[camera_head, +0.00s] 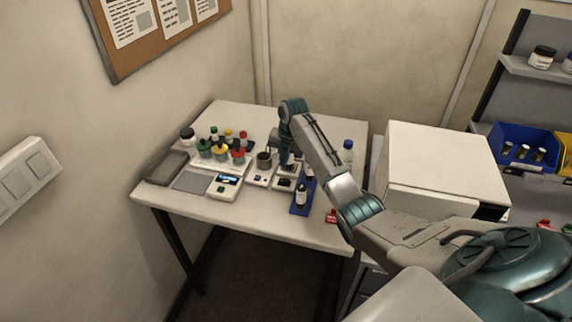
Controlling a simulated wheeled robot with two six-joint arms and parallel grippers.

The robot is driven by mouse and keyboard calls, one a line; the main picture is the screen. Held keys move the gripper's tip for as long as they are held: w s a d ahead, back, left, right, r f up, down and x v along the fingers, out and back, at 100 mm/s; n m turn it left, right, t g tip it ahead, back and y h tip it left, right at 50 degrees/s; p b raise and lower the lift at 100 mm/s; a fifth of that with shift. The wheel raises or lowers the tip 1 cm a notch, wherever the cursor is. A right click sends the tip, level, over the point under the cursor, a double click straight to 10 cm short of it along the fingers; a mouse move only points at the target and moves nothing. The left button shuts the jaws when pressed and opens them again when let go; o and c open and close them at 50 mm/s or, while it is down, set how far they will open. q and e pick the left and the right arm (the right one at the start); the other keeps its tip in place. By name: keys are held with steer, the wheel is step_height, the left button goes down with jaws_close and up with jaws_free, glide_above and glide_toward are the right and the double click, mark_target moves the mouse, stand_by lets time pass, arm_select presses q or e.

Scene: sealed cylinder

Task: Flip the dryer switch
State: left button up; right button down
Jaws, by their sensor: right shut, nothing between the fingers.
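My right arm reaches in from the right over the table, and my right gripper (286,165) points down, shut and empty, above the small bench devices. Directly beneath it is a small grey-white device (285,184) with a dark front, partly hidden by the gripper. Just left of it stands another small white device (258,179) with a dark round cup (264,160) on top. I cannot tell which of these is the dryer, and its switch is too small to make out. Whether the gripper touches anything is unclear. My left gripper is out of view.
A scale (226,186) with a lit display, a grey tray (166,167) and several colour-capped bottles (221,149) stand to the left. A blue rack (303,197) with vials is close on the right. A white box-shaped machine (440,165) stands beyond.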

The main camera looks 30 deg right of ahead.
step_height(320, 180, up, 8)
steer(key=w+a+b, duration=0.1)
steer(key=b, duration=0.2)
steer(key=shift+w+a, duration=0.1)
steer(key=shift+a, duration=0.05)
stand_by(0.3)
